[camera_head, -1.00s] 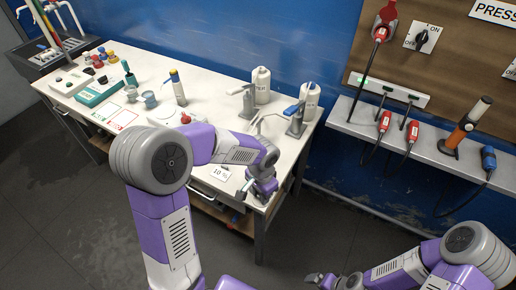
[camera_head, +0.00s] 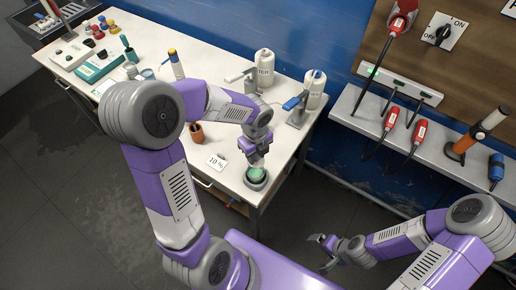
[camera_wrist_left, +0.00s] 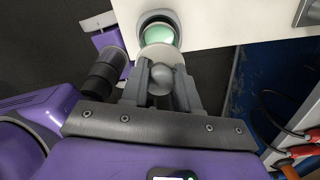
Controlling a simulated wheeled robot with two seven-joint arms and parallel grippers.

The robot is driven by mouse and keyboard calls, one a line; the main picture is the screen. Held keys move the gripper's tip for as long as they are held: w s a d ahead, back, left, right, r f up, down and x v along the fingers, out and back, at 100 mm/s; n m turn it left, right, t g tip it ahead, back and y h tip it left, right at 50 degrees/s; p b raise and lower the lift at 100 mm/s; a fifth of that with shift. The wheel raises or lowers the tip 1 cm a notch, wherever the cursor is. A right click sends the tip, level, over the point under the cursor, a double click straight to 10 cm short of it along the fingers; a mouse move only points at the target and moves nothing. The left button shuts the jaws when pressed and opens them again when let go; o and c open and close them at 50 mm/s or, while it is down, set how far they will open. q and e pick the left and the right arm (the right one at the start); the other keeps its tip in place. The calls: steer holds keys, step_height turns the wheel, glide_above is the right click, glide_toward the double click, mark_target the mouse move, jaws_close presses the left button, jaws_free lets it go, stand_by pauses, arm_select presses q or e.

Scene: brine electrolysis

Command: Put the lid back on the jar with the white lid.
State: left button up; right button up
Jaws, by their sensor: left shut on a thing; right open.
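The open jar (camera_head: 256,183) stands near the front right corner of the white table, with a dark grey rim and pale green inside. It also shows at the top of the left wrist view (camera_wrist_left: 158,33). My left gripper (camera_head: 257,158) is above the jar in the head view. In the left wrist view its fingers (camera_wrist_left: 161,82) are shut on the round knob of the pale lid (camera_wrist_left: 160,54). The lid is held above the jar and overlaps its near side in that view; the exact gap cannot be told. My right gripper (camera_head: 325,243) is open and empty, away from the table.
Two white pump bottles (camera_head: 264,68) (camera_head: 315,90) and a grey dispenser stand (camera_head: 298,112) are behind. The table's front edge is close to the jar.

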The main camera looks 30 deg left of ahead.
arm_select(q)
steer(key=shift+s+f+b, duration=0.1)
steer(key=shift+f+b, duration=0.6)
steer(key=shift+f, duration=0.1)
step_height(320, 180, down, 2)
steer(key=shift+f+b, duration=0.25)
steer(key=shift+b, duration=1)
steer(key=shift+f+b, duration=0.75)
steer(key=shift+f, duration=0.4)
steer(key=shift+a+r+p, duration=0.1)
steer(key=shift+p, duration=0.25)
steer(key=shift+f, duration=0.2)
